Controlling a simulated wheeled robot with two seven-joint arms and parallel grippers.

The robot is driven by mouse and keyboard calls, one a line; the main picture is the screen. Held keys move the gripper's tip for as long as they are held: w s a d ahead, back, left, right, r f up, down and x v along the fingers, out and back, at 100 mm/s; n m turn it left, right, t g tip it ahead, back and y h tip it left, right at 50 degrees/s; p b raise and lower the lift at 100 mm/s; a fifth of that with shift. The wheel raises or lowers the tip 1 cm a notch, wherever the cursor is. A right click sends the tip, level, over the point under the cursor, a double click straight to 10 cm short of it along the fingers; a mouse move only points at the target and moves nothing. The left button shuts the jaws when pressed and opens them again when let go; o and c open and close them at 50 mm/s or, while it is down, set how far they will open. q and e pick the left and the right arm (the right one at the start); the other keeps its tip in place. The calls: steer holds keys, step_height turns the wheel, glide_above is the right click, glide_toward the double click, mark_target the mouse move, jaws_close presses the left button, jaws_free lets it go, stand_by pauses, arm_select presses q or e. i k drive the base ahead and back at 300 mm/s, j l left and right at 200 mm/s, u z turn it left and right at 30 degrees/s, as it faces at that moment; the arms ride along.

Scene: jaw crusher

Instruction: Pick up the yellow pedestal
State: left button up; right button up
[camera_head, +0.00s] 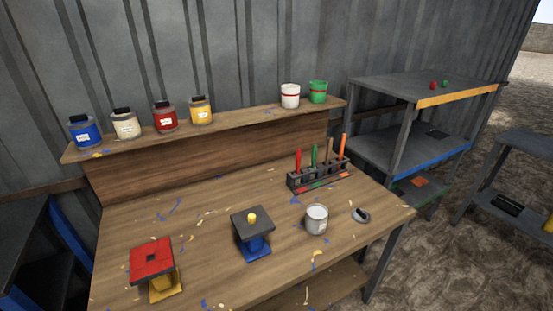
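The yellow pedestal (164,288) stands at the near left of the wooden workbench (200,205). A square red plate (151,258) with a small dark square in its middle sits on top of it and hides its upper part. To its right stands a blue pedestal (256,247) under a dark square plate (252,220) with a yellow peg (252,217). Neither of my grippers is in view.
A paint can (316,220), a small grey round item (361,215) and a tool rack (320,178) stand on the right half. Jars and buckets (290,95) line the raised shelf (240,117). Bench space between the pedestals is free. Metal shelving (408,90) stands right.

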mark_target(154, 261)
steer(key=u, duration=1.3)
